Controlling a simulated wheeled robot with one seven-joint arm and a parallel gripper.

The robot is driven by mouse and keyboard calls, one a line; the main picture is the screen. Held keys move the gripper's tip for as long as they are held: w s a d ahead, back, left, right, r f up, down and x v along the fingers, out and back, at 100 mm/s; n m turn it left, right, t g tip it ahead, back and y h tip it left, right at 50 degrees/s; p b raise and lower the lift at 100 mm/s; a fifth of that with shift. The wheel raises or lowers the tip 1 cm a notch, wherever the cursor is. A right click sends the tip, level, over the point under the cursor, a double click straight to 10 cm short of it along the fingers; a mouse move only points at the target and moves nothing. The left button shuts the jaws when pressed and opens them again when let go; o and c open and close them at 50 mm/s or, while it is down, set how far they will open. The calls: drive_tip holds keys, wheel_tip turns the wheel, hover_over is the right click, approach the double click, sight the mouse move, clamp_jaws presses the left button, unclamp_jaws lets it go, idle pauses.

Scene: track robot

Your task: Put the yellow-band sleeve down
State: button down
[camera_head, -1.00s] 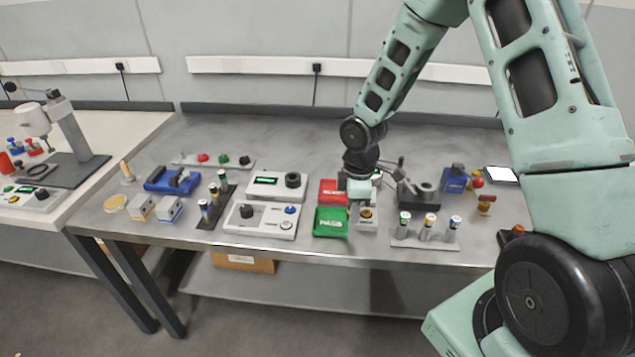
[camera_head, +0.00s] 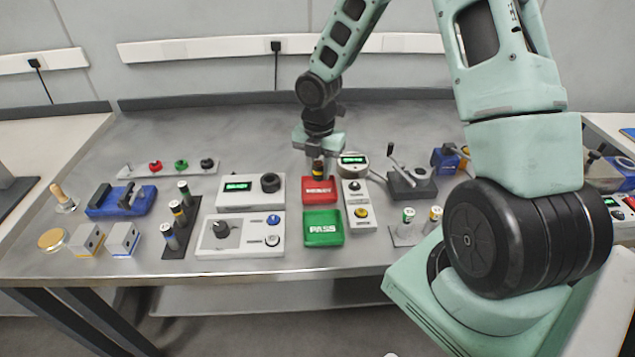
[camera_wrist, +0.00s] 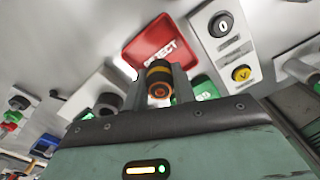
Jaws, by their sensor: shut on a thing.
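The yellow-band sleeve (camera_head: 318,171) is a small dark cylinder with a yellow band. My gripper (camera_head: 318,160) is shut on it and holds it roughly upright at the red REJECT tray (camera_head: 319,192). In the wrist view the sleeve (camera_wrist: 158,74) sits between the fingers, in front of the red tray (camera_wrist: 165,42). I cannot tell whether its lower end touches the tray. The green PASS tray (camera_head: 323,229) lies directly in front of the red one and looks empty.
Left of the trays are a grey box with a green display (camera_head: 251,192) and a knob panel (camera_head: 240,235). A dark rack (camera_head: 190,236) holds several sleeves. To the right stand a panel with a yellow button (camera_head: 361,219), a round gauge (camera_head: 353,162) and a lever device (camera_head: 410,184).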

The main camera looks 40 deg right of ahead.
sight(319, 191)
drive_tip(key=shift+f, duration=2.15)
drive_tip(key=shift+f, duration=0.15)
drive_tip(key=c, duration=1.1)
unclamp_jaws()
drive_tip(key=shift+c, duration=0.2)
